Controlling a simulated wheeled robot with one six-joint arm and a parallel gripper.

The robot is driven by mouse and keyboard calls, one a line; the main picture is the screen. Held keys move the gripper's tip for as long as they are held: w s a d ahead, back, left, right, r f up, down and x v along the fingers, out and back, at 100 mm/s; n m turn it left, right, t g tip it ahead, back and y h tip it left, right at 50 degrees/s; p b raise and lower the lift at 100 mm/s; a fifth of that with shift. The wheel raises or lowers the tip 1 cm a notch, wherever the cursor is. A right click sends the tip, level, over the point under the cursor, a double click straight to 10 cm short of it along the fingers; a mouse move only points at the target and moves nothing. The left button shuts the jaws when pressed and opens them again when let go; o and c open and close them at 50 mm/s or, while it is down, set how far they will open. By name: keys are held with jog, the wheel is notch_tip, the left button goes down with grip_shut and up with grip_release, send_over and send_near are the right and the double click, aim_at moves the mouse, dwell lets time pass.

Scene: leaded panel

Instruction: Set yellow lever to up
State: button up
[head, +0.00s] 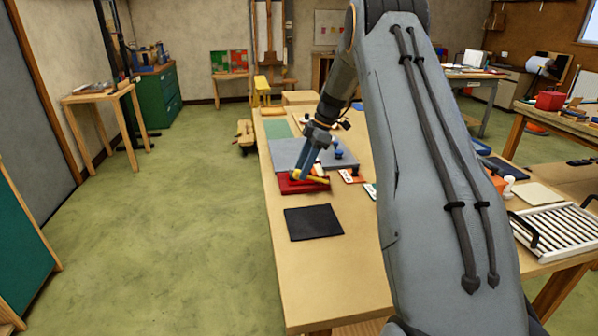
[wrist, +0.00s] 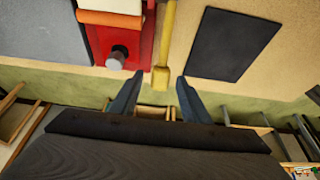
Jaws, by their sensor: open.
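The yellow lever (wrist: 167,40) runs down the wrist view along the right side of a red base (wrist: 143,45), and its thicker end lies between my fingertips in the picture. My gripper (wrist: 160,77) is open, with one finger on each side of the lever's end. I see no contact, and I cannot tell the depth between them. In the head view my gripper (head: 301,176) is low over the red base (head: 296,187) on the bench. The yellow lever (head: 318,180) shows there as a small strip just right of the fingers, partly hidden.
A dark knob with a grey top (wrist: 117,57) stands on the red base, left of the lever. A black mat (head: 314,223) lies flat in front of the base. A grey panel (head: 290,153) lies behind it. The bench's near left part is clear.

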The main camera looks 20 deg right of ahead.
jog(key=shift+p+x, duration=0.45)
jog(key=shift+x, duration=1.15)
jog(key=shift+c, duration=0.2)
grip_shut()
